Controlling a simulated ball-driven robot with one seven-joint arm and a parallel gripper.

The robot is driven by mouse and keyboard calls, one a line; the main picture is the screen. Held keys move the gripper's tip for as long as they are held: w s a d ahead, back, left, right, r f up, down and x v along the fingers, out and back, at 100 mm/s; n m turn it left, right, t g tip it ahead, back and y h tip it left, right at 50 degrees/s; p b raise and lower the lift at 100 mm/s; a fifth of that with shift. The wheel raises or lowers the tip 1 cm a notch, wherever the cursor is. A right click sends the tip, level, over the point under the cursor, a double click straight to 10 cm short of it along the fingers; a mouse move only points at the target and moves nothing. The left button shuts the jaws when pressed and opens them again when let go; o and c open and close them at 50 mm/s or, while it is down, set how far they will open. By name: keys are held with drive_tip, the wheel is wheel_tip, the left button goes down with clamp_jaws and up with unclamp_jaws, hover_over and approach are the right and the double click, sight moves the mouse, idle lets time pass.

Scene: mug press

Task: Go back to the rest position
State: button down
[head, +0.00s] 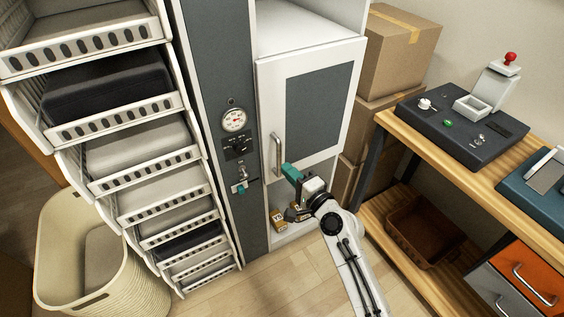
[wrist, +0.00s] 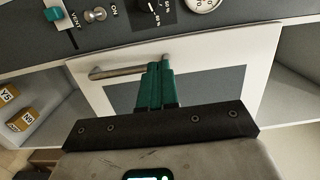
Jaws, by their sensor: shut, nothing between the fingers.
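My gripper (head: 289,171) has teal fingers and is near the lower left of a white cabinet door with a grey panel (head: 315,107). In the wrist view its fingers (wrist: 156,80) are together with nothing between them. They overlap the right end of the door's metal handle (wrist: 115,73) in that view; I cannot tell whether they touch it. In the head view the handle (head: 277,155) stands just left of and above the fingers. My arm comes up from the bottom of the head view.
A grey panel with a gauge (head: 234,120) and a teal-tipped lever (head: 239,187) stands left of the door. Small labelled boxes (head: 279,219) lie below it. A wooden bench (head: 463,178) is at right, stacked trays (head: 150,190) at left. Wood floor (head: 270,283) is open in front.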

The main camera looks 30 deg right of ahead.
drive_tip(key=shift+s, duration=0.8)
